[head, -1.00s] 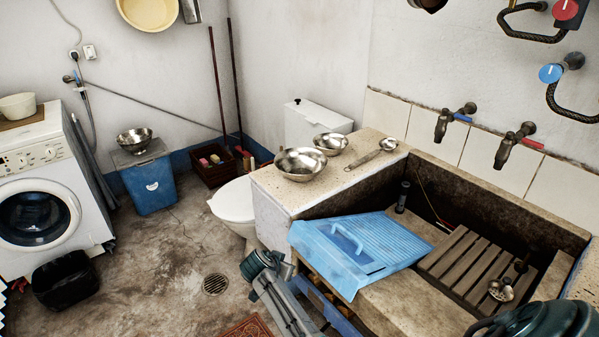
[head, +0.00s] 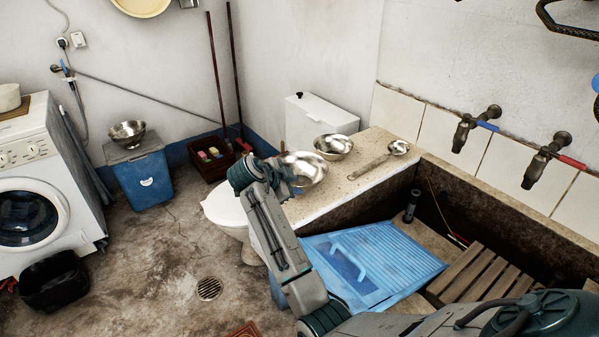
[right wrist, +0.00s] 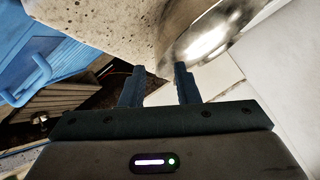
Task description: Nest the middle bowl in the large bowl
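Three shiny metal bowls show in the head view. The largest-looking bowl (head: 310,168) stands at the near left corner of the stone ledge, partly hidden by my right arm. A smaller bowl (head: 333,146) stands just behind it. Another bowl (head: 127,132) stands on the blue bin; I cannot tell which of these two smaller ones is the middle bowl. My right gripper (head: 274,172) is at the left side of the ledge-corner bowl. In the right wrist view its fingers (right wrist: 160,68) are apart and empty, with that bowl (right wrist: 207,32) close beyond the tips. My left gripper is not in view.
A metal ladle (head: 378,163) lies on the ledge (head: 350,191) right of the bowls. A blue washboard (head: 385,262) lies over the trough's left part. A toilet (head: 228,208) stands left of the ledge. Taps (head: 470,130) stick out from the wall.

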